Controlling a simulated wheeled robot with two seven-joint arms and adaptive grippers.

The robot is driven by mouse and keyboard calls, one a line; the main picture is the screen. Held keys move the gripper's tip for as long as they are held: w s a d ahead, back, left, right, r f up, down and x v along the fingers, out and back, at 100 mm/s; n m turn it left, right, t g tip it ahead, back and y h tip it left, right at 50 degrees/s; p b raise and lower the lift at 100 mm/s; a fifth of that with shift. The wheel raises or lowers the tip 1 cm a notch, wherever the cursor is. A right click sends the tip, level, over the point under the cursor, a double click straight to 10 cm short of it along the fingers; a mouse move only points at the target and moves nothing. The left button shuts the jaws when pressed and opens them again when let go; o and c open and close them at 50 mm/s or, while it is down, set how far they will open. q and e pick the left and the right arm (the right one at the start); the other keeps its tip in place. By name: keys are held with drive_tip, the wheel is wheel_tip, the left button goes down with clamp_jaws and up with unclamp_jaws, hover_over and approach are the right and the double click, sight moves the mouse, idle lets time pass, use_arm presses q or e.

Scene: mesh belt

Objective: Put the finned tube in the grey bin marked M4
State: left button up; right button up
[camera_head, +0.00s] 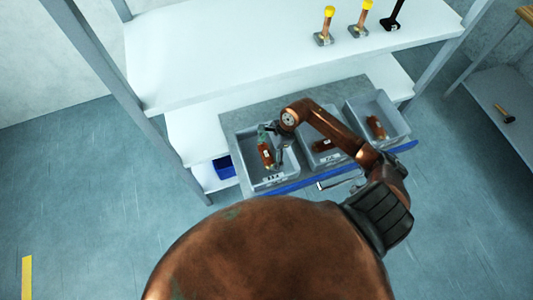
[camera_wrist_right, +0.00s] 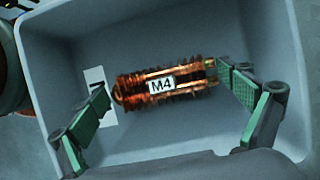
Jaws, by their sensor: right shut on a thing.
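The finned tube (camera_wrist_right: 165,84) is copper with a white M4 label. In the right wrist view it lies across between the two green fingertips of my right gripper (camera_wrist_right: 165,88), which is shut on its ends. Behind it is the inside of a grey bin (camera_wrist_right: 205,25). In the head view the tube (camera_head: 266,154) and my right gripper (camera_head: 270,145) are at the leftmost grey bin (camera_head: 243,160), within its outline. I cannot tell whether the tube touches the bin's floor. My left gripper is not in view.
A middle grey bin (camera_head: 312,161) and a right grey bin (camera_head: 405,130) each hold a copper-coloured part. A blue container (camera_head: 224,167) sits lower left. A white upper shelf (camera_head: 220,60) overhangs behind, with yellow-topped items (camera_head: 329,12) on it.

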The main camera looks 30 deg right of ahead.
drive_tip(key=o, duration=1.1)
drive_tip(key=shift+r, duration=0.2)
drive_tip(key=v, duration=1.2)
drive_tip(key=shift+p, duration=0.4)
drive_tip(key=shift+f, duration=0.1)
